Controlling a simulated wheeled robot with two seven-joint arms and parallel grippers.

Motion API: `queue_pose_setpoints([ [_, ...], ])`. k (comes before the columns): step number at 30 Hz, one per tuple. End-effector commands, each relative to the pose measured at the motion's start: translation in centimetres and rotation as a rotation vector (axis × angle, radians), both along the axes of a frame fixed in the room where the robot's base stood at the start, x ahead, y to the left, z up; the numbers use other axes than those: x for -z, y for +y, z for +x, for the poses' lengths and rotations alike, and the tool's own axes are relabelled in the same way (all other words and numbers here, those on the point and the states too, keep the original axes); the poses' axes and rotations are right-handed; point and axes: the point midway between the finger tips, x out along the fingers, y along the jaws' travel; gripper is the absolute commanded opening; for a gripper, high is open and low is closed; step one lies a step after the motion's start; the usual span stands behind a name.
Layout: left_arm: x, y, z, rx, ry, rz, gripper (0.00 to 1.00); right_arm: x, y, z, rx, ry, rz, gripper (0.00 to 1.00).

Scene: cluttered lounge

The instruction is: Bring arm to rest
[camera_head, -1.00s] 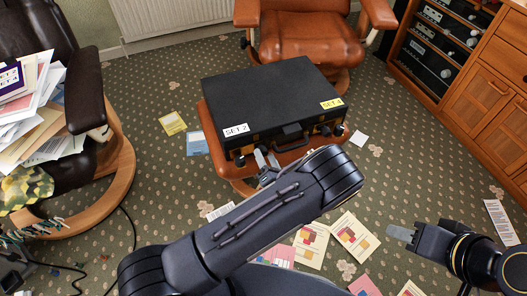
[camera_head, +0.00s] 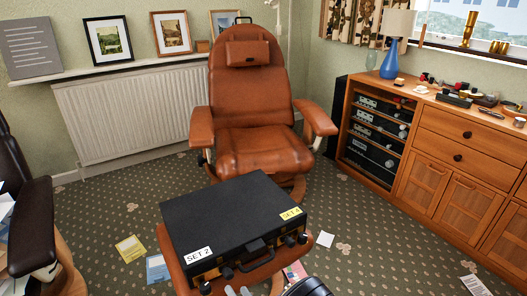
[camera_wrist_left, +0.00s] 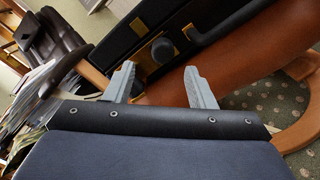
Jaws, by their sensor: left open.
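My left gripper (camera_head: 238,291) shows only by its grey fingertips at the bottom edge of the head view, just in front of the case. In the left wrist view, the left gripper (camera_wrist_left: 160,85) is open, with its two fingers apart and nothing between them. The black case (camera_head: 228,215) lies shut, with a white "SET 2" label and a yellow label. Its dark latch side (camera_wrist_left: 150,30) is just beyond the fingers in the wrist view. A dark part of my arm shows at the bottom of the head view. My right gripper is out of view.
The case rests on a brown leather footstool (camera_head: 171,262). A brown armchair (camera_head: 258,150) stands behind it, and a wooden cabinet (camera_head: 465,165) is at right. A dark chair (camera_head: 30,225) is at left. Cards lie on the patterned carpet (camera_head: 360,250).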

Motion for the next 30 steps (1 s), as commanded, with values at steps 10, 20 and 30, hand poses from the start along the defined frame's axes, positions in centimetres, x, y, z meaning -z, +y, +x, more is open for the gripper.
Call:
queue_pose_setpoints([
  [10, -6.9, 9.2, -3.3, -0.611, -0.133, -0.534, 0.5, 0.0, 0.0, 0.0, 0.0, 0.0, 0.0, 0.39],
  [20, -12.3, 14.8, -11.8, -1.341, -0.409, -1.184, 0.5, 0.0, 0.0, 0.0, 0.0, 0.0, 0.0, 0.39],
  [30, -17.9, 14.2, -19.1, -1.988, -0.808, -1.821, 0.5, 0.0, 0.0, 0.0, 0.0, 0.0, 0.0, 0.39],
])
